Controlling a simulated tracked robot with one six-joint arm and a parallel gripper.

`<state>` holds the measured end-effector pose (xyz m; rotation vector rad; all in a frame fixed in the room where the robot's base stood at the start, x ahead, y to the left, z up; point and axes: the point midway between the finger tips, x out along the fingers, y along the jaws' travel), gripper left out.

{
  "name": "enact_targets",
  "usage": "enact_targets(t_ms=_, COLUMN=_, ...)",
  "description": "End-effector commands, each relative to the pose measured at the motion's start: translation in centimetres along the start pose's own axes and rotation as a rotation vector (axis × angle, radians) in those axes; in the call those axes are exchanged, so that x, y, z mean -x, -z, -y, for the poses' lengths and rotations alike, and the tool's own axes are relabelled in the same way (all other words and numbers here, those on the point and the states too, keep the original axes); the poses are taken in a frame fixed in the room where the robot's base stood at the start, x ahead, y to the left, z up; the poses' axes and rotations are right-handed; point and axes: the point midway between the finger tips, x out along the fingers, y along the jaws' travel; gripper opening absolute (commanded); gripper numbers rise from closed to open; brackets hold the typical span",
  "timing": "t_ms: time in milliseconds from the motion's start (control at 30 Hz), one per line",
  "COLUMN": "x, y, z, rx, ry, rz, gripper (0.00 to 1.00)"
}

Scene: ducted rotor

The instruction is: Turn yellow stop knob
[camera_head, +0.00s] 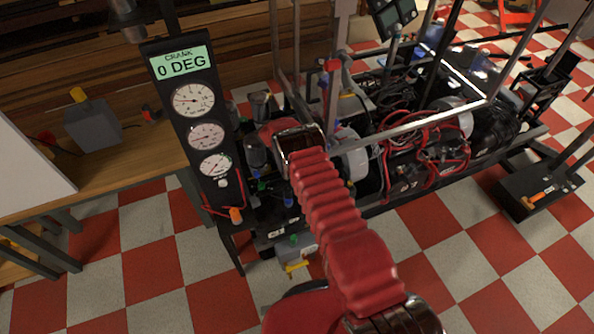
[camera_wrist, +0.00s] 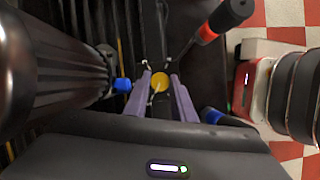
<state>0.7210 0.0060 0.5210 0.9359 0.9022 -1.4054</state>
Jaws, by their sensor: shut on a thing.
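The yellow stop knob (camera_wrist: 159,81) is a small round yellow cap near the middle of the wrist view, on a dark mount. My gripper (camera_wrist: 160,84) has its two purple-grey fingers on either side of the knob and is shut on it. In the head view my red arm reaches over to the machine (camera_head: 425,150), and its own bulk hides the fingertips and the knob there.
A gauge panel (camera_head: 195,110) reading "CRANK 0 DEG" stands left of my arm. A black-and-red handled tool (camera_wrist: 222,20) lies close beyond the fingers. Metal frame bars (camera_head: 440,115) and red hoses (camera_head: 405,150) crowd the right. The checkered floor (camera_head: 150,240) is open at front left.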

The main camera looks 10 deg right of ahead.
Motion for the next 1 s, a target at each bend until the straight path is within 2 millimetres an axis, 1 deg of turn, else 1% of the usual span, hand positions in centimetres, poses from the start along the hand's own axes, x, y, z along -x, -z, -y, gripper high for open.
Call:
enact_targets(t_ms=33, x=0.23, y=0.19, z=-0.27, rx=-0.002, ry=-0.007, rz=-0.004, gripper=0.01)
enact_targets(t_ms=300, x=0.26, y=0.22, z=-0.31, rx=-0.001, ry=-0.009, rz=-0.004, gripper=0.01)
enact_targets(t_ms=333, x=0.27, y=0.22, z=-0.32, rx=-0.001, ry=-0.009, rz=-0.004, gripper=0.24)
enact_targets(t_ms=600, x=0.15, y=0.13, z=-0.19, rx=-0.001, ry=-0.005, rz=-0.002, gripper=0.42)
enact_targets(t_ms=867, x=0.16, y=0.08, z=-0.12, rx=0.000, ry=-0.003, rz=-0.001, gripper=0.42)
enact_targets(t_ms=1000, x=0.72, y=0.07, z=-0.13, rx=0.000, ry=-0.003, rz=-0.001, gripper=0.42)
